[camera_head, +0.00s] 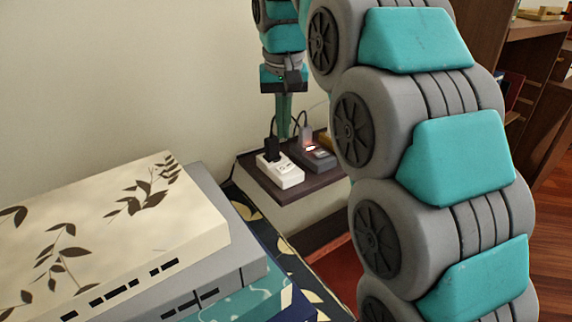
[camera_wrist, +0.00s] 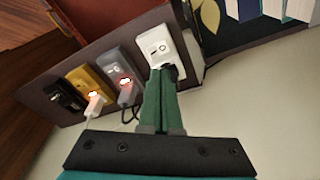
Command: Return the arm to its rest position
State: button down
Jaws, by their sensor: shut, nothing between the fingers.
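My gripper (camera_head: 284,118) points down in the head view, above a small dark shelf (camera_head: 318,190) against the wall. Its green fingers are shut together with nothing between them. In the wrist view my gripper (camera_wrist: 163,80) reaches toward a white power strip (camera_wrist: 152,42) with a black plug in it. I cannot tell whether the fingertips touch the plug or strip. The white strip also shows in the head view (camera_head: 283,176). My arm's grey and teal links fill the right of the head view.
A grey strip (camera_wrist: 122,68) with a lit switch, a yellow strip (camera_wrist: 88,84) and a black strip (camera_wrist: 62,97) stand beside the white one, with cables. A pile of large books (camera_head: 120,235) fills the front left. Bookshelves (camera_head: 535,60) stand at right.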

jog(key=shift+d, duration=0.1)
jog(key=s+d+f+g, duration=0.1)
jog(key=s+d+f, duration=0.4)
jog(key=s, duration=0.6)
jog(key=s+d+f+g, duration=0.1)
jog(key=s+d+f, duration=0.4)
jog(key=s+f, duration=0.5)
jog(key=s+d+f+g, duration=0.1)
jog(key=s+d+f, duration=0.3)
jog(key=s+f, duration=0.3)
jog(key=s, duration=0.5)
jog(key=shift+s+d+f+m+g, duration=0.3)
jog(key=shift+s+d+m, duration=0.1)
